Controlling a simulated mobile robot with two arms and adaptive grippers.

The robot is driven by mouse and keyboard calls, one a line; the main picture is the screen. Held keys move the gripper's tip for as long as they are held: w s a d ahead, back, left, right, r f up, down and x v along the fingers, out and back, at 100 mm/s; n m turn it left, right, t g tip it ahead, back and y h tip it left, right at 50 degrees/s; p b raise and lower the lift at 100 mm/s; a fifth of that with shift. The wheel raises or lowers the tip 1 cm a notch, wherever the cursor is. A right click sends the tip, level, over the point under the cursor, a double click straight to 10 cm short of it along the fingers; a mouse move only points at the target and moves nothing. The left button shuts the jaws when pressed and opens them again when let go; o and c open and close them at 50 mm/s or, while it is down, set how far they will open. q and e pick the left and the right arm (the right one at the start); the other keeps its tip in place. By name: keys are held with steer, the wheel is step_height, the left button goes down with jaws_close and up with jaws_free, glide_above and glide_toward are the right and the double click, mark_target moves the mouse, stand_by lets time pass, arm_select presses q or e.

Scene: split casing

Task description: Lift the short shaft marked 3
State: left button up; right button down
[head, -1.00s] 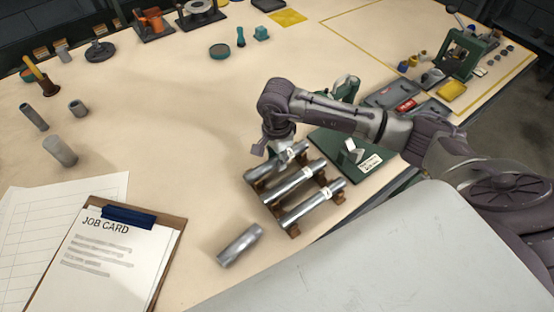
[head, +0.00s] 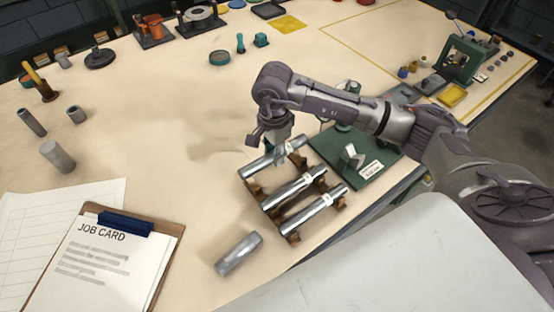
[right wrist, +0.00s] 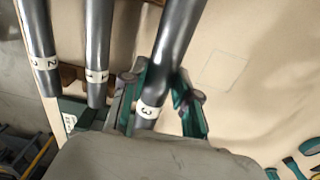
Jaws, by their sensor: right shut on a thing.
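The shaft marked 3 (head: 258,166) is a grey metal bar with a white band, at the far side of the rack in the head view. In the right wrist view the same shaft (right wrist: 178,45) shows its band with the 3 between my fingers. My right gripper (head: 281,149) is shut on it, with a green finger on each side in the right wrist view (right wrist: 159,92). The shaft appears slightly above its brown cradle and at an angle to the other two. My left gripper is out of view.
Two more banded shafts lie on the brown rack (head: 290,238), close beside the held one. A loose metal cylinder (head: 239,254) lies in front. A green fixture plate (head: 378,178) stands right of the rack.

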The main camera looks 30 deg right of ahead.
steer(key=w+a+r+b, duration=0.3)
steer(key=w+a+r, duration=0.3)
steer(key=w+a, duration=0.1)
steer(key=shift+a+r, duration=0.35)
steer(key=shift+a, duration=0.5)
